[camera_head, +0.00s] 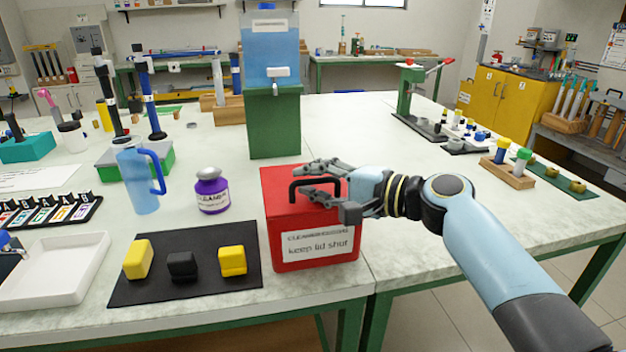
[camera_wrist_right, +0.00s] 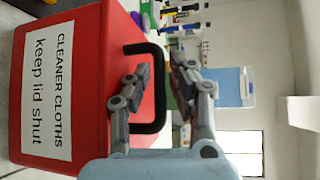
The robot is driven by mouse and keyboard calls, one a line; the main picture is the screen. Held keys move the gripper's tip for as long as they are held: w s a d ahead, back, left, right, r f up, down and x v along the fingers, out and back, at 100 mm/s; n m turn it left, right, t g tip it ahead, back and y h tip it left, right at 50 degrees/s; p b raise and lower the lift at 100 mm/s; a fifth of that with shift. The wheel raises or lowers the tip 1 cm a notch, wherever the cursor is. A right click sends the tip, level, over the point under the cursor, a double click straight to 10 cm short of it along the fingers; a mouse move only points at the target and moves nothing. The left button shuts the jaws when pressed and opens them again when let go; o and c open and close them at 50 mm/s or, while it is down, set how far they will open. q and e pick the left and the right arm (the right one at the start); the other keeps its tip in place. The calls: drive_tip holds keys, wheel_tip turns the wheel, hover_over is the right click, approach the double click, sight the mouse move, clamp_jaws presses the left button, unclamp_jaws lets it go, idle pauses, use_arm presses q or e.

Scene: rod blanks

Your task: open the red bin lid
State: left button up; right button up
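The red bin (camera_head: 285,240) stands near the table's front edge, with a white label reading "keep lid shut". Its red lid (camera_head: 278,187) looks closed, with a black loop handle (camera_head: 292,190) on top. My right gripper (camera_head: 304,181) reaches in from the right over the lid, its fingers spread around the handle. In the right wrist view, the handle's bar (camera_wrist_right: 160,95) lies between the two open fingers (camera_wrist_right: 160,65), and the red bin (camera_wrist_right: 92,100) shows sideways. I cannot tell whether a finger touches the handle. My left gripper is not in view.
A black mat (camera_head: 205,285) with yellow and black blocks lies left of the bin. A purple jar (camera_head: 212,192) and a blue jug (camera_head: 138,180) stand behind the mat. A blue dispenser on a green stand (camera_head: 272,125) rises behind the bin. The table right of the bin is mostly clear.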

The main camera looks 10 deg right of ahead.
clamp_jaws()
drive_tip(key=shift+f, duration=0.1)
idle(0.3)
